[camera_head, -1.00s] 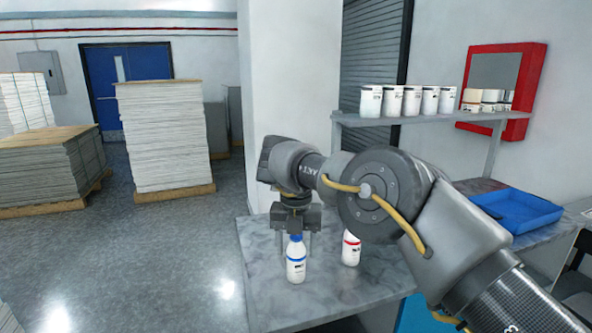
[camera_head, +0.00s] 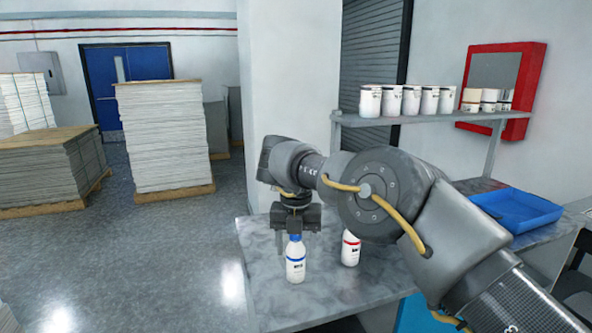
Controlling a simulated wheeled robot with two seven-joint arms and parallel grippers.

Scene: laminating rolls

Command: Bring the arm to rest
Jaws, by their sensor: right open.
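My right arm comes in from the lower right and reaches over the grey table (camera_head: 330,296). My right gripper (camera_head: 295,240) points down and is open, at the top of a white bottle with a blue cap band (camera_head: 296,264). The bottle stands upright on the table; I cannot tell whether the fingers touch it. A white bottle with a red band (camera_head: 351,250) stands upright to the right, its top partly hidden by my arm. My left gripper is not in view.
A shelf (camera_head: 425,119) with several white jars (camera_head: 411,100) stands over the table's back. A blue tray (camera_head: 517,211) lies at the right. A red-framed panel (camera_head: 537,80) hangs on the wall. Paper stacks (camera_head: 166,135) stand on the floor at left.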

